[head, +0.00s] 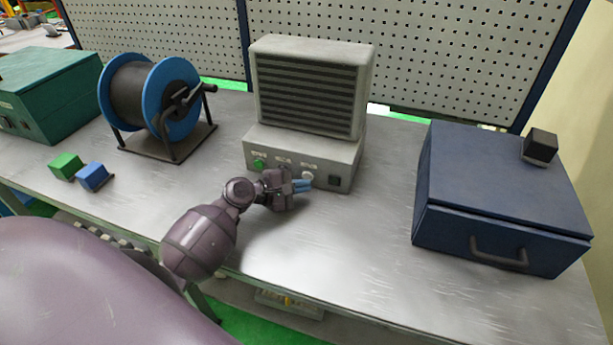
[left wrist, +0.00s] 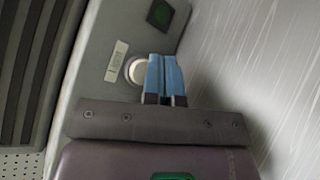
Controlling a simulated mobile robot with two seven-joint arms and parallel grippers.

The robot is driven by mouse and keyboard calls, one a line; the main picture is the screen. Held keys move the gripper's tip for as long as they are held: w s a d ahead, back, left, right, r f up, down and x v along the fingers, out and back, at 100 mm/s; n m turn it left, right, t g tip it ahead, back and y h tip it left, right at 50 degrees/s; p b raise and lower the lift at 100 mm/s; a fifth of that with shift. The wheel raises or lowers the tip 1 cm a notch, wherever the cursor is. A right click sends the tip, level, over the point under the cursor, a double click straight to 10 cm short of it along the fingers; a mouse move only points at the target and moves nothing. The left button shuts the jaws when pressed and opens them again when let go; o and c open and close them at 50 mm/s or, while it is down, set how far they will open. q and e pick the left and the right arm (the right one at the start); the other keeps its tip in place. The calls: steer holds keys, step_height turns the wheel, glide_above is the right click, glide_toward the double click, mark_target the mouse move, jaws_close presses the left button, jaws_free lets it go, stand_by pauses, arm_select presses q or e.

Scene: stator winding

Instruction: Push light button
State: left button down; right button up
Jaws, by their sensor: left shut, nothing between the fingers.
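The button panel (head: 272,148) is the sloped grey front of a box below a louvred unit. A round white button (head: 307,175) sits on it, with a small label above that I cannot read clearly. In the left wrist view the white button (left wrist: 134,71) is beside my fingertips, partly covered by them. My left gripper (head: 302,186) has blue fingers closed together, with nothing between them, at the white button in the head view. It also shows in the left wrist view (left wrist: 165,75). I cannot tell whether the fingertips touch the button. My right gripper is not in view.
A green button (head: 259,163) and a dark square switch (head: 334,181) share the panel. A blue cable reel (head: 160,100) and green and blue blocks (head: 66,166) stand left. A dark blue drawer box (head: 500,190) stands right. The table between is clear.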

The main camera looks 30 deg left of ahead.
arm_select(q)
steer(key=shift+s+d, duration=0.1)
steer(key=shift+s, duration=0.6)
steer(key=shift+s+d+p, duration=0.25)
steer(key=shift+s+p, duration=0.1)
steer(key=shift+s, duration=0.5)
steer(key=shift+s+d+p, duration=0.2)
steer(key=shift+s+p, duration=0.1)
steer(key=shift+s, duration=0.6)
steer(key=shift+s+d+p, duration=0.25)
steer(key=shift+s+p, duration=0.1)
steer(key=shift+s, duration=0.5)
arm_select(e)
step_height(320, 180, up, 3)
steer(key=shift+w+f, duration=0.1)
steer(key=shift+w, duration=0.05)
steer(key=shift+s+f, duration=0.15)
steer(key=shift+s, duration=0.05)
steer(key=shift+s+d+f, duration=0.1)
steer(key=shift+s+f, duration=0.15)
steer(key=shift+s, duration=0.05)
